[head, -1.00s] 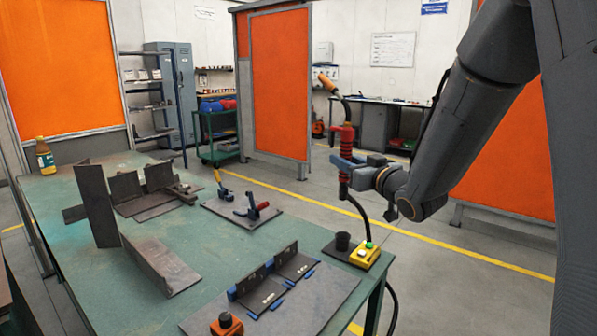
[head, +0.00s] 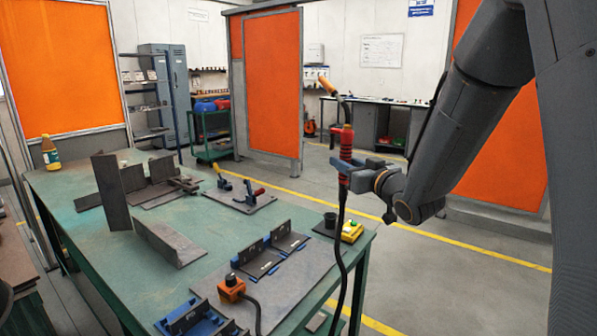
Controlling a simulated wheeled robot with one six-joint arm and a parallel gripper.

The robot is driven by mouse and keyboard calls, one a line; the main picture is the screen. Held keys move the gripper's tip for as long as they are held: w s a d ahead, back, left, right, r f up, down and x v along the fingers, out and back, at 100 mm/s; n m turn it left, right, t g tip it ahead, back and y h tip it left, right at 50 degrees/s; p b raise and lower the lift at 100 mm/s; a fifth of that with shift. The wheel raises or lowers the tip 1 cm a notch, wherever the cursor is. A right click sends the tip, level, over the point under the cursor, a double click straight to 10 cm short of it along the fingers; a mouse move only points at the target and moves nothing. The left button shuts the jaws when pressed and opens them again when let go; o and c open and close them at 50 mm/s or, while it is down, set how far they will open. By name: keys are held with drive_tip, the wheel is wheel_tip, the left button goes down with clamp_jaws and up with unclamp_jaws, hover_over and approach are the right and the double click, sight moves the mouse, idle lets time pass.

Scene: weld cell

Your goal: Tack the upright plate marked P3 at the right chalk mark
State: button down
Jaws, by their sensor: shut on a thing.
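My gripper (head: 350,170) is shut on the red-handled welding torch (head: 342,147). It holds the torch upright in the air off the right side of the table, with the orange nozzle (head: 326,86) at the top and the cable hanging down. Small dark upright plates (head: 282,238) stand in blue holders on a flat dark base plate (head: 300,281) at the table's right. Another blue holder with a dark plate (head: 190,319) is at the bottom edge, partly cut off. I cannot read a P3 mark or make out a chalk mark.
The green table (head: 85,235) carries a tall dark plate (head: 108,190), an angle piece (head: 168,243), toggle clamps (head: 243,197) and an orange knob box (head: 232,288). A yellow button box (head: 351,231) and black cup (head: 330,220) stand near the right edge, close to the torch cable.

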drive_tip(key=s+d+f+m+t+h+b, duration=0.1)
drive_tip(key=d+f+m+h, duration=0.1)
drive_tip(key=f, duration=0.9)
drive_tip(key=s+d+f+m+h+b, duration=0.1)
drive_tip(key=d+f+m+h, duration=0.2)
drive_tip(key=f, duration=0.8)
drive_tip(key=d+h, duration=0.2)
drive_tip(key=shift+s+d+t+h, duration=0.2)
drive_tip(key=shift+s+t+h, duration=0.15)
drive_tip(key=shift+t+h, duration=0.05)
drive_tip(key=shift+r, duration=0.1)
drive_tip(key=shift+s+a+r+n+g+h+p, duration=0.55)
drive_tip(key=shift+s+a+r+n+g+p, duration=1.6)
drive_tip(key=shift+p, duration=3.7)
drive_tip(key=shift+s+a+r+n+g+h+p, duration=0.65)
drive_tip(key=shift+s+r+n+g+p, duration=2.8)
drive_tip(key=shift+p, duration=2.4)
drive_tip(key=w+a+f+n+b, duration=0.1)
drive_tip(key=w+a+f+b, duration=0.2)
drive_tip(key=f, duration=0.7)
drive_tip(key=shift+w+a+f+n+t+b, duration=0.15)
drive_tip(key=shift+w+f+n+t+b, duration=0.15)
drive_tip(key=shift+w+n+t+b, duration=0.1)
